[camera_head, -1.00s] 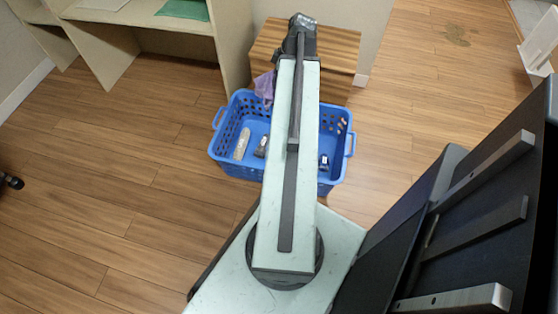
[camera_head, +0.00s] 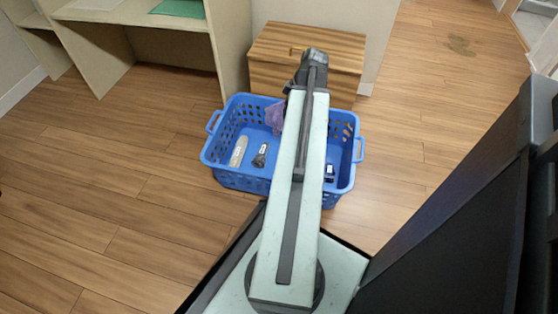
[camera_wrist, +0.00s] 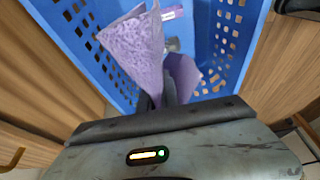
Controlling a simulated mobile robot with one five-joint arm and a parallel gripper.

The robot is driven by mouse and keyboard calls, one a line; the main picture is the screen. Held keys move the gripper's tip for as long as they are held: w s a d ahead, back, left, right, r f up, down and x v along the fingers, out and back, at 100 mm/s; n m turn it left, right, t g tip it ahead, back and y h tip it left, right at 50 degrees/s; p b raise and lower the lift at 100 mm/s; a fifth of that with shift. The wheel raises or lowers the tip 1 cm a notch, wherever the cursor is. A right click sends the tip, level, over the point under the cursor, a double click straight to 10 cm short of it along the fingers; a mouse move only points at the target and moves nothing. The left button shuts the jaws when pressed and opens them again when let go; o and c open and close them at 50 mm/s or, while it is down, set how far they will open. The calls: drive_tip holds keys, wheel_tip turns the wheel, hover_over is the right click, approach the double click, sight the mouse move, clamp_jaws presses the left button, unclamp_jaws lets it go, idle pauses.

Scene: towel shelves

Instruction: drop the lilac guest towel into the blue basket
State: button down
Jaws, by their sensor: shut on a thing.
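The lilac guest towel (camera_wrist: 135,47) hangs from my gripper (camera_wrist: 165,97), which is shut on it. In the wrist view the towel spreads in folds above the blue basket (camera_wrist: 85,40). In the head view the towel (camera_head: 275,117) shows just left of my arm, over the far part of the blue basket (camera_head: 232,178). My fingertips are hidden behind my arm in the head view. I cannot tell how far the towel is above the basket floor.
The basket holds a beige item (camera_head: 239,151), a dark item (camera_head: 260,155) and another dark item (camera_head: 329,172). A wooden cabinet (camera_head: 330,55) stands behind it. A shelf unit (camera_head: 228,45) with a green cloth (camera_head: 180,8) is at back left. The floor left is clear.

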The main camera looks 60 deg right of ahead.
wheel_tip(320, 180, down, 3)
drive_tip(key=shift+f+b, duration=0.1)
drive_tip(key=shift+b, duration=0.9)
drive_tip(key=c, duration=1.5)
unclamp_jaws()
drive_tip(key=o, duration=1.2)
drive_tip(key=r+p, duration=0.2)
drive_tip(key=r+g+p, duration=0.1)
drive_tip(key=r+p, duration=0.1)
drive_tip(key=s+r+g+p, duration=0.1)
drive_tip(key=r+p, duration=0.1)
drive_tip(key=p, duration=0.1)
drive_tip(key=shift+d+h, duration=0.2)
drive_tip(key=shift+h, duration=0.1)
